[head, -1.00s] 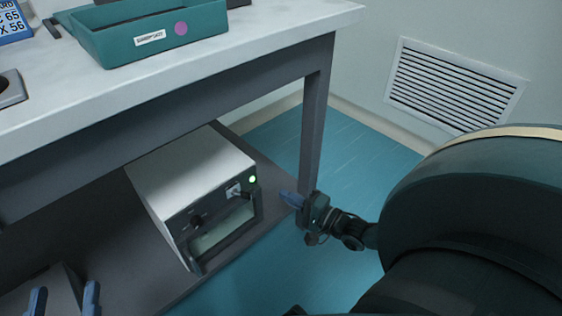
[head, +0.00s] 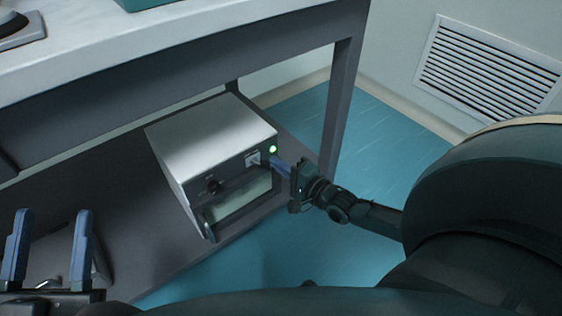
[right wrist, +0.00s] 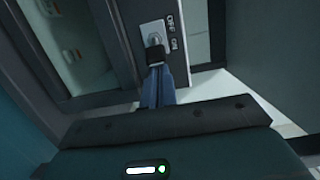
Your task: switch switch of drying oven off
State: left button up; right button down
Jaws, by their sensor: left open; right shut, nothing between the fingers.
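The drying oven (head: 205,142) is a white-topped box with a dark front on the lower shelf. Its front has a knob, a window, a lit green lamp and a small switch (head: 253,160) on a light plate. The switch (right wrist: 156,38) also shows in the right wrist view, with a metal lever beside ON and OFF-type labels too small to read surely. My right gripper (head: 275,165) is shut and empty, its blue fingertips right at the switch; I cannot tell if they touch it. My left gripper (head: 48,235) is open and empty at the lower left.
Blue floor lies beyond.

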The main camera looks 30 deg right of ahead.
pick_arm(q)
jog(key=shift+r+p, duration=0.25)
jog(key=shift+p, duration=0.25)
pick_arm(e)
jog(key=shift+s+a+r+h, duration=0.1)
jog(key=shift+a+h, duration=0.05)
jog(key=shift+h, duration=0.15)
